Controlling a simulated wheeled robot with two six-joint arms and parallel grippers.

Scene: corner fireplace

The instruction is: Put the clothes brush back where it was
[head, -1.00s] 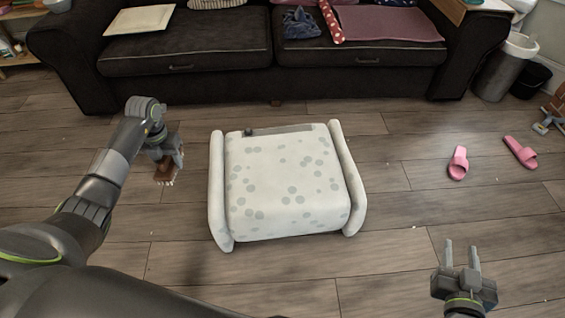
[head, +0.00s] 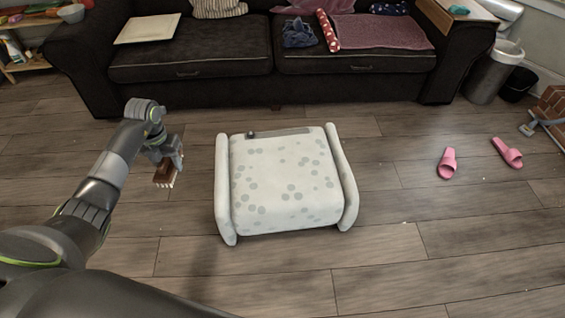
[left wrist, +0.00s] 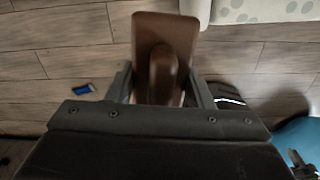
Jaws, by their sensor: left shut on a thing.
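The clothes brush (head: 165,176) is brown with pale bristles pointing down in the head view. My left gripper (head: 172,163) is shut on it and holds it above the floor, left of the white spotted footstool. In the left wrist view the brush (left wrist: 165,45) shows its brown back and handle between the fingers of my left gripper (left wrist: 163,88). My right gripper is out of view now.
The white spotted footstool (head: 287,180) stands mid-floor; a small dark object (head: 251,134) lies at its back edge. A dark sofa (head: 190,55) spans the back. Pink slippers (head: 447,163) lie at right. A blue item (left wrist: 83,89) lies on the floor.

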